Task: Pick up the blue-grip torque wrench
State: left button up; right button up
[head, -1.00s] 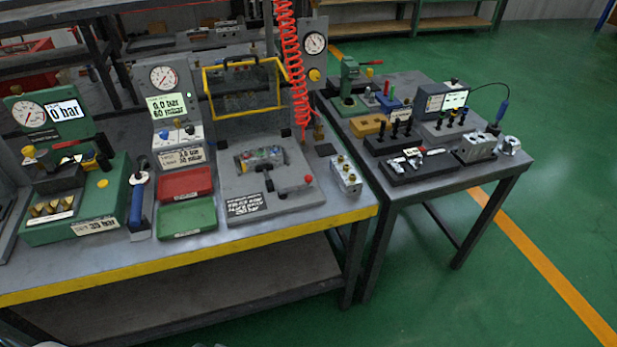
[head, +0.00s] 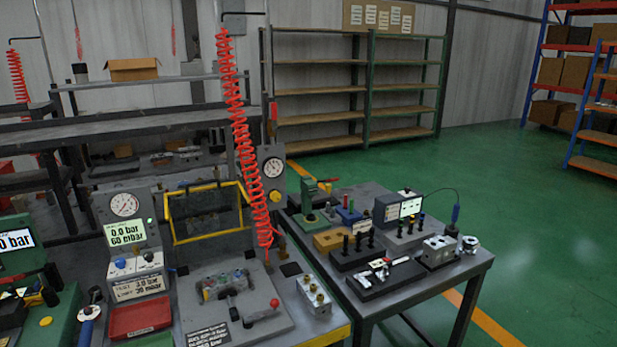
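A tool with a blue grip, which looks like the torque wrench (head: 86,331), stands in a holder on the yellow-edged bench at the lower left. Only its upper part shows, and the bottom picture edge cuts off the rest. The red tray (head: 140,317) is just right of it, and a green test station (head: 45,322) is on its left. Neither of my grippers is in view.
A gauge station (head: 125,235) stands behind the trays. A grey fixture plate (head: 260,317) with a red knob and a metal valve block (head: 314,297) are to the right. A red coiled hose (head: 245,140) hangs above. A second table (head: 470,276) holds several tools. Green floor is clear at right.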

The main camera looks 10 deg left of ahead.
aim_at(87, 323)
jog(key=k+l+u, duration=0.15)
jog(key=u, duration=1.4)
